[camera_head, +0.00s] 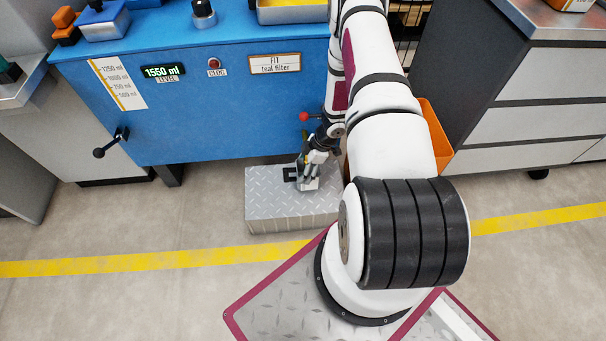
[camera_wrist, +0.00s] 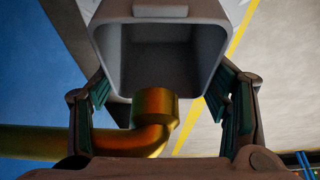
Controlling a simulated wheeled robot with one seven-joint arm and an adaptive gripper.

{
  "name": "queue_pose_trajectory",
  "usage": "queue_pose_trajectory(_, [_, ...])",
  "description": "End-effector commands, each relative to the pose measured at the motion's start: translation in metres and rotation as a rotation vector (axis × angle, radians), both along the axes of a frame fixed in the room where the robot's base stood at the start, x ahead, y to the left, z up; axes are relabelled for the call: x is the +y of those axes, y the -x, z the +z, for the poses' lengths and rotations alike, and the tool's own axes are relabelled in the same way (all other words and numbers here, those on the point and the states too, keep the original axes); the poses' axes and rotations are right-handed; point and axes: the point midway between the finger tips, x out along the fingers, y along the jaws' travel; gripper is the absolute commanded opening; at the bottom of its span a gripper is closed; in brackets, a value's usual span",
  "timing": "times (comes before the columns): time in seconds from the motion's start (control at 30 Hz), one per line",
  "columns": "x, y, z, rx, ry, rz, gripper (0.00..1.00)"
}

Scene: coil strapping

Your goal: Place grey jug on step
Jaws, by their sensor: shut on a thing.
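The grey jug (camera_head: 308,183) is in my gripper, over the top of the step in the head view. I cannot tell whether its base touches the step. The step (camera_head: 270,212) is a grey tread-plate block on the floor, in front of the blue machine. In the wrist view the open mouth of the jug (camera_wrist: 160,52) faces the camera, with a grey, dim inside. My gripper (camera_wrist: 160,92) has its fingers on both sides of the jug; it shows small in the head view (camera_head: 312,168). A dark patch (camera_head: 290,174) lies beside the jug on the step.
The blue machine (camera_head: 220,120) stands behind the step, with a level display (camera_head: 162,71) reading 1550 ml and a red-knobbed lever (camera_head: 304,117). A brass pipe (camera_wrist: 152,108) opens close to the jug. An orange bin (camera_head: 438,135) stands right. Floor left of the step is clear.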

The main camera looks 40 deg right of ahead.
Motion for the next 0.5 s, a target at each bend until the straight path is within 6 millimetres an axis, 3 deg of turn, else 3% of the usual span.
queue_pose_trajectory(0.17, [-0.001,-0.004,-0.007,0.001,-0.001,-0.001,0.41])
queue_pose_trajectory(0.4, [0.000,-0.003,-0.036,0.001,-0.002,-0.002,0.41])
queue_pose_trajectory(0.5, [0.000,-0.003,-0.036,0.000,0.000,-0.001,0.41])
